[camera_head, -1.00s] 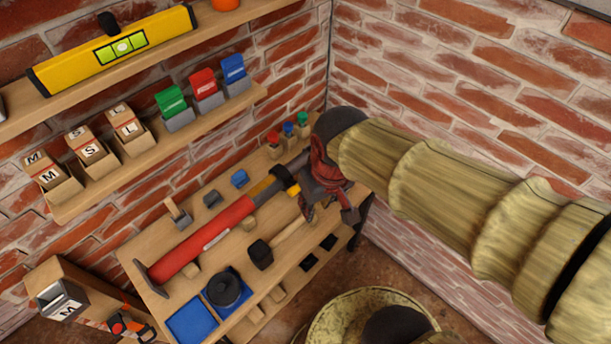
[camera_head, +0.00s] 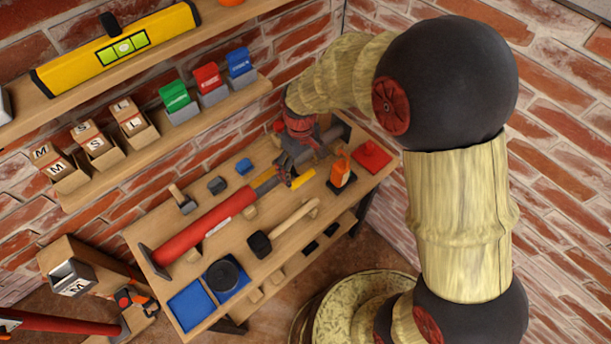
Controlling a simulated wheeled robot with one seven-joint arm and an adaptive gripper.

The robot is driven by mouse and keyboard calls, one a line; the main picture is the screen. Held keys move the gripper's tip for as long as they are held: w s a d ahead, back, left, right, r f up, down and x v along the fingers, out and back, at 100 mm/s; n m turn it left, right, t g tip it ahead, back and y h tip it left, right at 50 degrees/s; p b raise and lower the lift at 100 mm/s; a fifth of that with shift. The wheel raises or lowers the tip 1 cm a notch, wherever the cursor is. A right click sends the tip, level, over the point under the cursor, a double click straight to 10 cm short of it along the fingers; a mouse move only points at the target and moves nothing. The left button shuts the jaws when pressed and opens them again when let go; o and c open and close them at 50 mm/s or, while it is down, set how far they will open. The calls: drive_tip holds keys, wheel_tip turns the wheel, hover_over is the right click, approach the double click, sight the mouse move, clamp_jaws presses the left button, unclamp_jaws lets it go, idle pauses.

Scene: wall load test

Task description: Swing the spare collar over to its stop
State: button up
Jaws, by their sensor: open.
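A long red tube (camera_head: 205,229) lies diagonally on the wooden bench, with a dark end plate at its lower left. A dark rod section (camera_head: 264,183) continues from it to the upper right, under my gripper. My gripper (camera_head: 290,174) is open at this rod, pointing down; I cannot tell whether its fingers touch anything. A yellow piece (camera_head: 303,180) shows just right of the fingers; I cannot tell whether it is the spare collar or a part of it. The gripper hides part of the rod, and no stop can be made out clearly.
A mallet (camera_head: 283,229) lies in front. Blue trays (camera_head: 190,306) are at the front left. A shelf with several boxes (camera_head: 102,149) hangs behind.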

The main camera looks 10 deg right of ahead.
sight(302, 177)
drive_tip(key=shift+o, duration=0.2)
wheel_tip(302, 177, down, 7)
drive_tip(key=shift+d+r+b, duration=0.15)
drive_tip(key=shift+r+b, duration=0.05)
drive_tip(key=shift+b, duration=0.1)
drive_tip(key=shift+c, duration=0.8)
drive_tip(key=c, duration=1.5)
drive_tip(key=shift+c, duration=0.2)
